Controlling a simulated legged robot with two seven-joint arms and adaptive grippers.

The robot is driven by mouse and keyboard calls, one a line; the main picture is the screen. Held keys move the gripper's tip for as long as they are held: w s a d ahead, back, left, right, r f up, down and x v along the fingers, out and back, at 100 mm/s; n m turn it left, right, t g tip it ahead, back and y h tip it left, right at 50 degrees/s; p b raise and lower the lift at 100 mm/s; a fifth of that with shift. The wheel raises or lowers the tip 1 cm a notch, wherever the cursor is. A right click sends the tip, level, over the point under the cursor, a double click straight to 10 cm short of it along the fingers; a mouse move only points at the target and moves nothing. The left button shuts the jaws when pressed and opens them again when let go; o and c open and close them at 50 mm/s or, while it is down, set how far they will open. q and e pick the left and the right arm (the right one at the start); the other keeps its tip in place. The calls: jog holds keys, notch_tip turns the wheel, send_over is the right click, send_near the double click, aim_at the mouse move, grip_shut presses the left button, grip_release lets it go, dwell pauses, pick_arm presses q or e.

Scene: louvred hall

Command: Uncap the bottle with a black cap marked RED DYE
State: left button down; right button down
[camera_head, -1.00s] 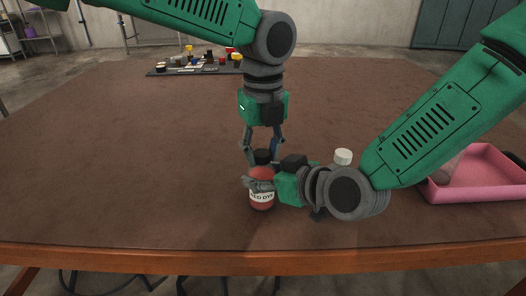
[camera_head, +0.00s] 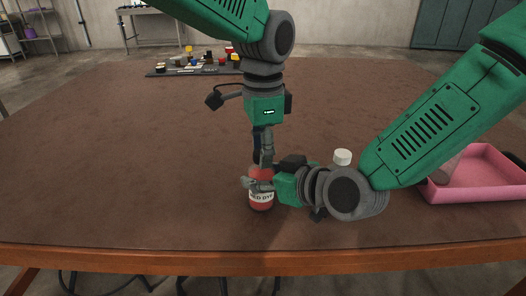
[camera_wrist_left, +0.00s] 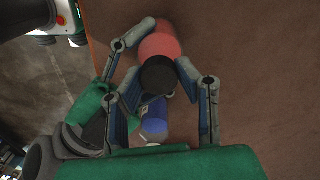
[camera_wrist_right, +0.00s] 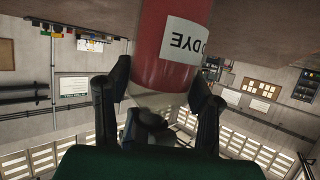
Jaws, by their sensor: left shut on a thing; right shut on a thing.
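The RED DYE bottle (camera_head: 262,201) stands upright near the table's front edge, red with a white label. My right gripper (camera_head: 256,184) is shut on its body from the right. The right wrist view shows the red body (camera_wrist_right: 165,40) between the fingers. My left gripper (camera_head: 264,162) comes from above and is shut on the cap. The black cap (camera_wrist_left: 157,75) shows between its fingers in the left wrist view; in the head view the fingers hide it. I cannot tell whether the cap has loosened.
A white cap (camera_head: 343,157) shows behind my right forearm, its body mostly hidden. A pink tray (camera_head: 490,196) with an item inside stands at the right. A dark mat (camera_head: 160,73) with several small items lies at the far edge. The table's left side is clear.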

pick_arm(q)
jog(key=c, duration=1.2)
grip_release()
jog(key=shift+w+d+r, duration=0.1)
jog(key=shift+w+d, duration=0.05)
jog(key=shift+d, duration=0.05)
pick_arm(e)
jog(key=shift+s+a+f, duration=0.1)
jog(key=shift+s+a, duration=0.25)
pick_arm(q)
jog(key=shift+a, duration=0.1)
pick_arm(e)
jog(key=shift+d, duration=0.1)
jog(key=shift+w, duration=0.1)
